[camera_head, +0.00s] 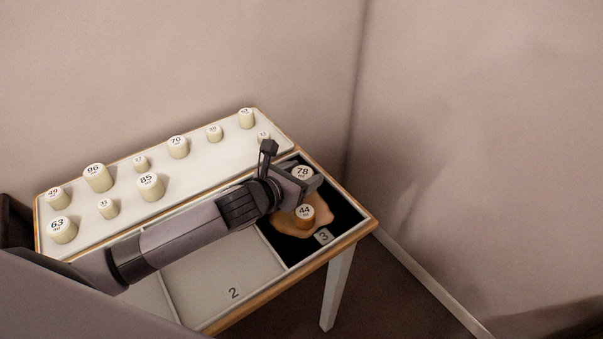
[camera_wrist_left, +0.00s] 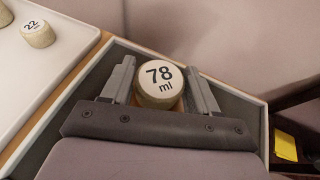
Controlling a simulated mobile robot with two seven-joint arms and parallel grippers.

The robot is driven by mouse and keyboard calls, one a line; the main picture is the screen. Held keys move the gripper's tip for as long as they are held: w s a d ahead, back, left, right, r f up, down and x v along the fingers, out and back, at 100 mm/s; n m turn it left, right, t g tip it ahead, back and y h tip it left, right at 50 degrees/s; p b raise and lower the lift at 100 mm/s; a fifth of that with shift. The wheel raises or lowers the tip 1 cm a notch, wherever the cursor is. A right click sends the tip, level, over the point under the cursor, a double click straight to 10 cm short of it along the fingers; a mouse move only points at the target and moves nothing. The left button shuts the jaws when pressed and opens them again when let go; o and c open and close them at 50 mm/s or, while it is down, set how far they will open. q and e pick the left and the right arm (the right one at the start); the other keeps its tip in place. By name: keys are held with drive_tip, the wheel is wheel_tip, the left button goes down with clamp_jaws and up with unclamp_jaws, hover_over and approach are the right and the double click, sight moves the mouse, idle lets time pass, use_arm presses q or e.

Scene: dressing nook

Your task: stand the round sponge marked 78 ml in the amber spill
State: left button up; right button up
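The round cream sponge marked 78 ml (camera_head: 303,173) is upright at the far side of compartment 3. It also shows in the left wrist view (camera_wrist_left: 160,82), between the fingers of my left gripper (camera_wrist_left: 161,88). In the head view, my left gripper (camera_head: 296,183) partly hides the sponge. The amber spill (camera_head: 318,226) lies on the dark floor of compartment 3, with a sponge marked 44 (camera_head: 305,212) standing in it. I cannot tell whether the 78 ml sponge touches the spill. My right gripper is not in view.
A white shelf (camera_head: 125,205) behind the compartments holds several numbered sponges, including 85 (camera_head: 150,186), 96 (camera_head: 97,177) and 22 (camera_wrist_left: 38,33). Compartment 2 (camera_head: 210,275) looks empty where visible. Low dividers and a wooden rim border the compartments. Walls stand behind and right.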

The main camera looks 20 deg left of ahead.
use_arm(q)
drive_tip(key=shift+o, duration=1.2)
drive_tip(key=shift+r, duration=0.25)
drive_tip(key=p+v, duration=0.1)
drive_tip(key=v, duration=1)
drive_tip(key=shift+s+a, duration=0.15)
drive_tip(key=shift+s, duration=0.35)
